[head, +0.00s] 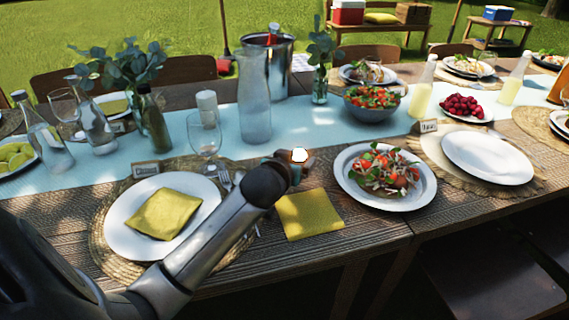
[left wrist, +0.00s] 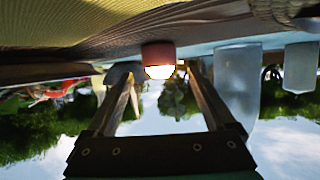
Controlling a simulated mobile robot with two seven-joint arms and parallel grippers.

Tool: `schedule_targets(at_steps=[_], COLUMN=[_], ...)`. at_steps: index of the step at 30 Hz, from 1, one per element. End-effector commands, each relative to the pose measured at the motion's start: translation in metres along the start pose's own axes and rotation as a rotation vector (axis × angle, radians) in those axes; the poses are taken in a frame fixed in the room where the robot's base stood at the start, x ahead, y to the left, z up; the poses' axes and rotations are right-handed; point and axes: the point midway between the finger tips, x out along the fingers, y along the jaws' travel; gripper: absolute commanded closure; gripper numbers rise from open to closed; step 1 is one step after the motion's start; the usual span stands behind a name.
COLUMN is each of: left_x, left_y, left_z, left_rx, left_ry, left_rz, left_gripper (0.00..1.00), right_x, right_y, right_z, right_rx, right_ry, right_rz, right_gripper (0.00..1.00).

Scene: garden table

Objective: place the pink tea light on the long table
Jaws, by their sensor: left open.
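The pink tea light (left wrist: 158,52) shows in the left wrist view, which is upside down. It glows and stands with its base at the long table's surface, between my left gripper's fingertips. In the head view only its bright top (head: 300,155) shows well, at the end of my left arm. My left gripper (left wrist: 160,75) is open, with a finger on either side of the tea light; in the head view the gripper (head: 291,163) is partly hidden by my wrist. The long table (head: 375,232) is dark wood with a pale blue runner (head: 300,125). My right gripper is not in view.
A yellow napkin (head: 309,214) and a salad plate (head: 386,200) lie near the gripper. A wine glass (head: 205,135), a blue-grey carafe (head: 254,95) and a salad bowl (head: 372,112) stand behind. A plate with a napkin (head: 125,228) is left of my arm.

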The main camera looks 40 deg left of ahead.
Motion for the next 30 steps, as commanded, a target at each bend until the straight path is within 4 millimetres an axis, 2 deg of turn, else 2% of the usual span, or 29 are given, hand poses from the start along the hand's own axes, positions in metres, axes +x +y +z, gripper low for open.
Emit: schedule_targets(at_steps=[1, 18, 24, 30], left_x=[-0.009, -0.077, -0.091, -0.096], left_y=[0.0, 0.0, 0.0, 0.0], left_z=[-0.002, -0.001, 0.0, 0.0], left_rx=[0.0, -0.001, -0.001, 0.0], left_ry=[-0.002, -0.002, -0.002, -0.001], left_rz=[0.0, -0.001, -0.001, -0.002], left_gripper=[0.12, 0.12, 0.12, 0.12], right_x=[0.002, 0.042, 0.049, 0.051], right_y=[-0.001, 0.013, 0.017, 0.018], right_z=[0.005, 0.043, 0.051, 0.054], right_rx=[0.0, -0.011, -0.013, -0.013], right_ry=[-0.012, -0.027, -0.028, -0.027], right_rz=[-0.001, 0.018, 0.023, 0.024], right_gripper=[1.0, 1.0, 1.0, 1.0])
